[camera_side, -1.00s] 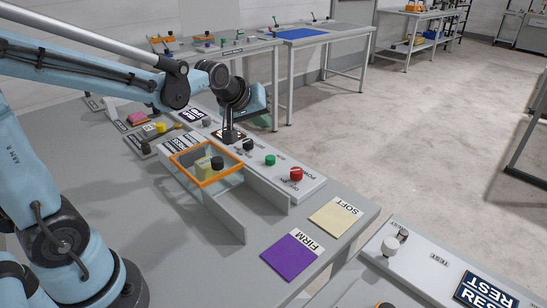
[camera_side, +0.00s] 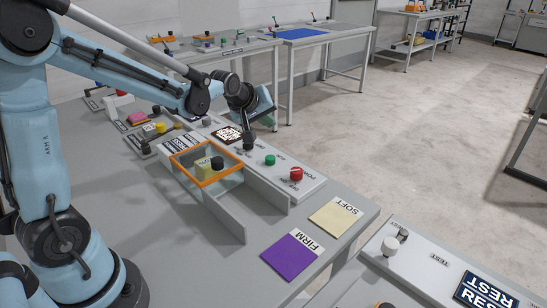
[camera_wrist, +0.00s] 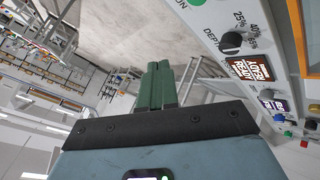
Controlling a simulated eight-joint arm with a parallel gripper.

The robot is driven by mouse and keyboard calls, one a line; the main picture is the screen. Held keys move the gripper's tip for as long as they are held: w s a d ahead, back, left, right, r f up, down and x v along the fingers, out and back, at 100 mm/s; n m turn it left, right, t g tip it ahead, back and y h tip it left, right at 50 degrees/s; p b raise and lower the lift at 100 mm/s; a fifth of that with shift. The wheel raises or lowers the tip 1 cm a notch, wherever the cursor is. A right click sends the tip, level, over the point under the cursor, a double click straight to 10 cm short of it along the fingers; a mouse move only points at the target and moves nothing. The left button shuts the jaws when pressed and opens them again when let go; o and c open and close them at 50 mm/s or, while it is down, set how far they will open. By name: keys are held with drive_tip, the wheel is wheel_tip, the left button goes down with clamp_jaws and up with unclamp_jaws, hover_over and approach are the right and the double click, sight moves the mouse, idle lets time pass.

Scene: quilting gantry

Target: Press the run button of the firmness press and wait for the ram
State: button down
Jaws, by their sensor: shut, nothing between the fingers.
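The firmness press has an orange-framed clear guard (camera_side: 207,182) around a yellow block (camera_side: 203,166) and a black ram (camera_side: 217,163). On its white panel sit a green run button (camera_side: 270,160), a black depth knob (camera_side: 248,146) and a red power knob (camera_side: 296,174). In the wrist view the depth knob (camera_wrist: 231,42) is right of my fingers and part of the green button (camera_wrist: 197,2) shows at the top edge. My gripper (camera_wrist: 160,68) is shut and empty, apart from the button. In the side view its fingertips are hard to make out near the depth knob.
A lit display (camera_side: 228,134) is on the panel beside the depth knob. A purple FIRM pad (camera_side: 290,257) and a cream SOFT pad (camera_side: 335,216) lie at the table's front. Another panel with a white knob (camera_side: 390,246) stands at the lower right.

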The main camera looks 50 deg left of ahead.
sight(268, 158)
drive_tip(key=shift+f, duration=3.9)
drive_tip(key=shift+f, duration=0.4)
